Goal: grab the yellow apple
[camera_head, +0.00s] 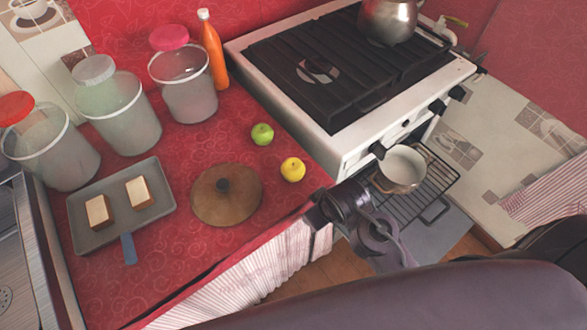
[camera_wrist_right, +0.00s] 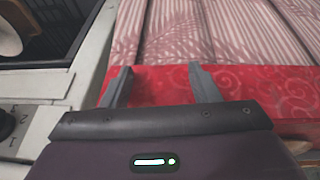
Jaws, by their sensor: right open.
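The yellow apple (camera_head: 293,169) sits on the red counter (camera_head: 165,250) near its front edge, beside the stove, in the head view. A green apple (camera_head: 262,134) lies just behind it, to the left. My right gripper (camera_head: 325,207) is at the counter's front edge, nearer than the yellow apple and apart from it. In the right wrist view its two fingers (camera_wrist_right: 160,86) are spread with nothing between them, over the red counter edge and striped curtain. The yellow apple does not show in that view. My left gripper is out of view.
A round wooden lid (camera_head: 226,205) lies left of the yellow apple. A tray (camera_head: 85,240) with two bread slices, several jars and an orange bottle (camera_head: 215,55) stand farther left and back. The stove (camera_head: 335,145) and its open oven rack with a pot (camera_head: 401,167) are to the right.

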